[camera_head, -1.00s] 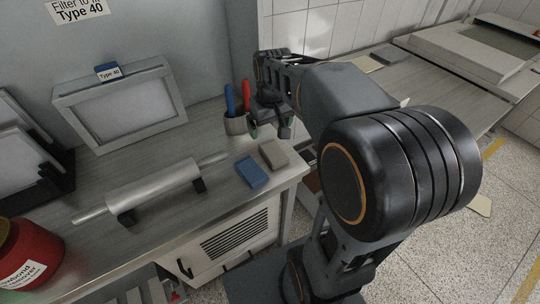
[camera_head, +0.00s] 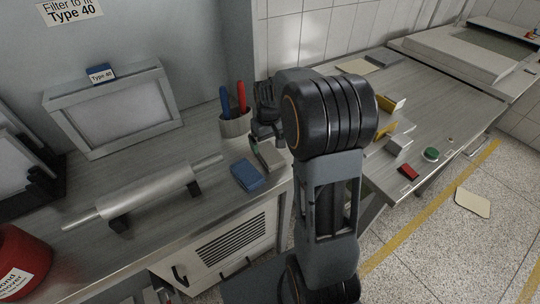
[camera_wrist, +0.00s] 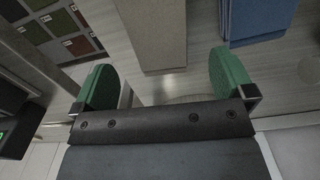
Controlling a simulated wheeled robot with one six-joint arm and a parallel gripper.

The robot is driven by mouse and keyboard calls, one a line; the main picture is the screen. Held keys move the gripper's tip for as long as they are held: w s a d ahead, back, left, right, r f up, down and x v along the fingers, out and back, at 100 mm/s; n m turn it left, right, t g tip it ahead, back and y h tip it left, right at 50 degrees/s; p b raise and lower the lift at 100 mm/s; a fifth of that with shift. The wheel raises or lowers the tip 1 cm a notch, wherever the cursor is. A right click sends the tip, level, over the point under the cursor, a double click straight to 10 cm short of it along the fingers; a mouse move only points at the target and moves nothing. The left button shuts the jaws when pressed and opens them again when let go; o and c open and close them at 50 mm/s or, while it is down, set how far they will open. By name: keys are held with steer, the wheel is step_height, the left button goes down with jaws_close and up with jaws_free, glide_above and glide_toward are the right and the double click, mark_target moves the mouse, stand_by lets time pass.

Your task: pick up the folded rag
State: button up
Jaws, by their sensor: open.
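A grey-beige flat folded-looking piece (camera_head: 271,158), which I take for the folded rag, lies near the bench's right front corner. It also shows in the wrist view (camera_wrist: 145,32), at the top centre, its near end close to the gap between my fingers. A blue flat piece (camera_head: 247,176) lies to its left; in the wrist view it is at the upper right (camera_wrist: 262,18). I cannot fully tell which is the rag. My gripper (camera_wrist: 165,78) is open and empty, with green pads on either side of the grey-beige piece's line. In the head view my arm partly hides it.
The bench's front edge is close. A second table (camera_head: 440,105) stands to the right.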

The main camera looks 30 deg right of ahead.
mark_target(270, 152)
steer(key=shift+s+f, duration=0.2)
steer(key=shift+f, duration=2.4)
steer(key=c, duration=1)
steer(key=shift+o, duration=0.2)
steer(key=shift+r, duration=0.1)
